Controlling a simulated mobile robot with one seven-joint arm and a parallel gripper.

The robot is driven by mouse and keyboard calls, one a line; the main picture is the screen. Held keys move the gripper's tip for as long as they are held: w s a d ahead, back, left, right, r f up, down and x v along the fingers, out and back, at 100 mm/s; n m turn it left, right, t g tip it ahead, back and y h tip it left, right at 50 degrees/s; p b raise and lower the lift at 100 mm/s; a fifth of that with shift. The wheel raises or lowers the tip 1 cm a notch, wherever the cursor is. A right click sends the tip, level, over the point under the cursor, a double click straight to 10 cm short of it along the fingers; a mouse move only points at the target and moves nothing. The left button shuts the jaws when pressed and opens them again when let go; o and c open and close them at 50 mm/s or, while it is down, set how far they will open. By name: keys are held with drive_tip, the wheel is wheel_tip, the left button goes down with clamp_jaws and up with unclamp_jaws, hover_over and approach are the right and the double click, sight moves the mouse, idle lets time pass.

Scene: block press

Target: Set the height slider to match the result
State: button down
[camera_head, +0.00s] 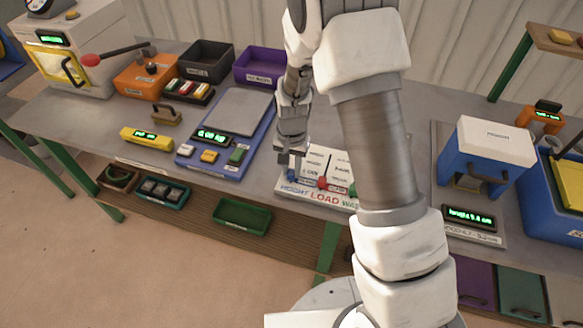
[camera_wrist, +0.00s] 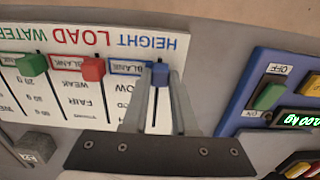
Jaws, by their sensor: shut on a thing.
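The white slider board (camera_head: 284,189) carries the words HEIGHT, LOAD and WATER and shows upside down in the wrist view (camera_wrist: 115,45). The blue height slider (camera_wrist: 160,73) is at the lettered end of its slot, level with the box marked BLANK. My gripper (camera_wrist: 160,82) is shut on this blue knob, one finger on each side. In the head view my gripper (camera_head: 291,160) is at the board's left side, over the blue knob (camera_head: 291,175). A green display (camera_head: 468,216) on the right-hand device appears to read a height of about 9.0 cm.
The red load slider (camera_wrist: 92,69) and green water slider (camera_wrist: 32,64) are at the same end, beside my gripper. A blue scale (camera_head: 222,170) with buttons stands close on the left. A blue press-like device (camera_head: 487,150) stands to the right, beyond my arm.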

idle(0.6)
drive_tip(key=w+d, duration=0.1)
drive_tip(key=w, duration=0.2)
drive_tip(key=w+d+b, duration=0.1)
drive_tip(key=w, duration=0.2)
drive_tip(key=w+d+b, duration=0.1)
drive_tip(key=w+d, duration=0.1)
drive_tip(key=w, duration=0.1)
drive_tip(key=shift+w, duration=0.4)
drive_tip(key=shift+w+r, duration=0.1)
drive_tip(key=shift+w, duration=0.1)
drive_tip(key=c, duration=0.7)
unclamp_jaws()
drive_tip(key=shift+w+d, duration=0.1)
drive_tip(key=shift+r, duration=8.7)
